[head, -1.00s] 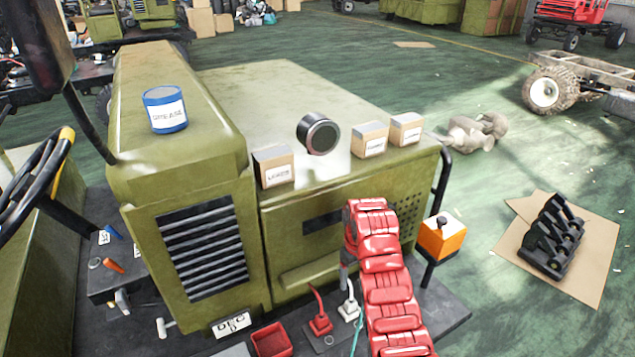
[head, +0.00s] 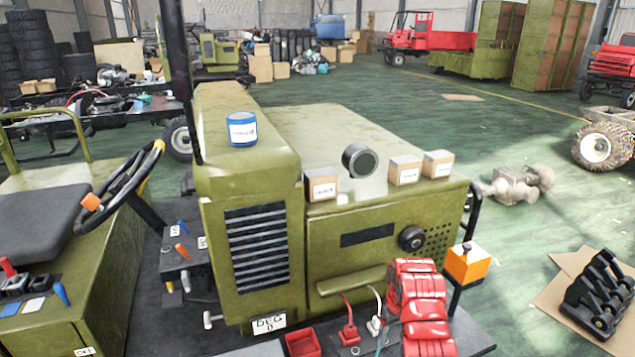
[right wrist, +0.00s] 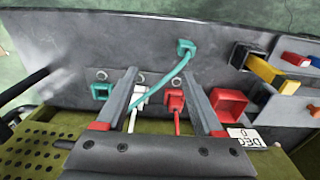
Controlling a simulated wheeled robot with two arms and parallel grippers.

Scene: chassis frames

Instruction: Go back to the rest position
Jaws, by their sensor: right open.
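My right arm, with red segmented links, comes up from the bottom of the head view in front of the green machine (head: 375,222). My right gripper (right wrist: 160,76) shows in the right wrist view, with its two grey fingers apart and nothing held between them. Beyond the fingers lies a dark panel (right wrist: 60,55) with a teal cable (right wrist: 160,80), a white lever (right wrist: 138,98) and a red lever (right wrist: 176,100). My left gripper is in neither view.
A blue can (head: 241,130), a small carton (head: 321,184) and a round dark part (head: 359,160) stand on the machine. An orange box (head: 467,264) is right of my arm. A black rack (head: 600,295) lies on cardboard at right. Green floor between is mostly open.

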